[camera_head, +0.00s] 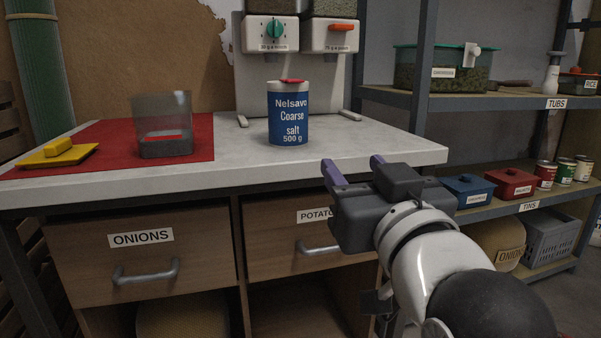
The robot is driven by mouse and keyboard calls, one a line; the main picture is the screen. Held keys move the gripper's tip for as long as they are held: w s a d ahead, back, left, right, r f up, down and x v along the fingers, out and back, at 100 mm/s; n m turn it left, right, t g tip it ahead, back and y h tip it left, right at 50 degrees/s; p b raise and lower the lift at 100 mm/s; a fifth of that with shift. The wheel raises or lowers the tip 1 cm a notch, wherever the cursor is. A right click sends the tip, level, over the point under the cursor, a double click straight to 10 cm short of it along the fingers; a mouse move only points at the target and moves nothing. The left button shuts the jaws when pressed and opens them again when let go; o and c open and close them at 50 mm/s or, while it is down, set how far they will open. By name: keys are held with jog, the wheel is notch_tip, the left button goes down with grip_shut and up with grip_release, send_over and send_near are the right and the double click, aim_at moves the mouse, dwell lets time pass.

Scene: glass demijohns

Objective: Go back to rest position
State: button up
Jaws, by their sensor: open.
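My gripper (352,168) is in front of the counter's front edge, in the right half of the view. Its two purple-tipped fingers are apart with nothing between them. My white and black arm reaches up to it from the lower right. The gripper is apart from the things on the counter. A blue and white salt tin (288,118) with a red lid piece stands upright on the white counter (345,146), left of and beyond the gripper.
A clear container (163,125) and a yellow block on a yellow board (48,156) are on a red mat (95,133). A dispenser (296,75) stands behind. Drawers marked onions (140,258) and potatoes are below. A shelf rack (480,100) stands at right.

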jog(key=d+f+m+g+h, duration=0.1)
jog(key=d+f+g+h, duration=0.15)
jog(key=f, duration=0.55)
jog(key=d+f+g+h, duration=0.1)
jog(key=d+f+g, duration=0.1)
jog(key=f+g, duration=0.35)
jog(key=s+d+f+m+g+h, duration=0.1)
jog(key=s+d+f+g, duration=0.2)
jog(key=f, duration=0.5)
jog(key=s+d+f+m+g, duration=0.1)
jog(key=s+f+g, duration=0.2)
jog(key=s+f, duration=0.35)
notch_tip(320, 180, up, 12)
jog(key=w+p, duration=0.1)
jog(key=p, duration=1.2)
jog(key=shift+w+f, duration=0.15)
jog(key=shift+w, duration=0.15)
